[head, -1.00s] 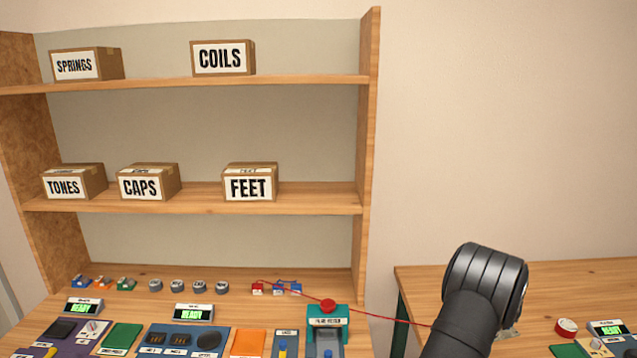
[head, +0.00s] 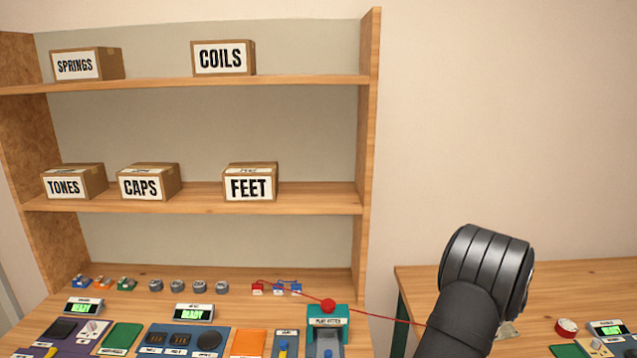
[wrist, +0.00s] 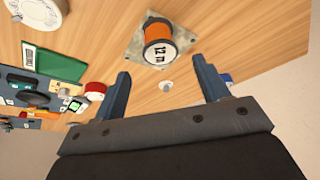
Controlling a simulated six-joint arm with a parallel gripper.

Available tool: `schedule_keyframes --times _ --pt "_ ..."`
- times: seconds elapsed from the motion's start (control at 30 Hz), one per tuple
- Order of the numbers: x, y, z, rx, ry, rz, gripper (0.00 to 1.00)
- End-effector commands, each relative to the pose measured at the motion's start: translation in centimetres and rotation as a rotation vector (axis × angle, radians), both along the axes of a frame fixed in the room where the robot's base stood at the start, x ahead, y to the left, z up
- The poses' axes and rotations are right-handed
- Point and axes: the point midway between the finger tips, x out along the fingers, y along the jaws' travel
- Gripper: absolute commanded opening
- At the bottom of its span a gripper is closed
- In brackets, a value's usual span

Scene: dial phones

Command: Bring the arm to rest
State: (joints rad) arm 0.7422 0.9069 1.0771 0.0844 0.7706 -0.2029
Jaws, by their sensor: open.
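My gripper (wrist: 160,92) shows in the wrist view with its two dark blue fingers spread apart and nothing between them. It hangs over a wooden table (wrist: 275,40). An orange spool (wrist: 158,30) marked 12 stands on a grey square plate (wrist: 135,52), beyond the fingertips. A small white round piece (wrist: 166,86) lies on the wood, seen between the fingers. In the head view only my dark arm shows at the lower right; the gripper itself is out of that picture.
A wooden shelf (head: 300,199) holds labelled boxes, among them the FEET box (head: 249,184). A red tape roll (head: 567,327) lies on the right table. A green block (wrist: 50,68) shows at left.

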Motion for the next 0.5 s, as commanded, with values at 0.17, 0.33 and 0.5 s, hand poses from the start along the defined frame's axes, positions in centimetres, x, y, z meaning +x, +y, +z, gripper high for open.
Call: schedule_keyframes --times 0.17,0.33,0.5 --pt "1.1 -0.7 -3.3 0.001 0.002 0.0 0.68" --pt "2.0 -1.3 -6.0 0.001 0.002 0.0 0.68" --pt "2.5 -1.7 -5.2 -0.004 -0.004 0.0 0.68"
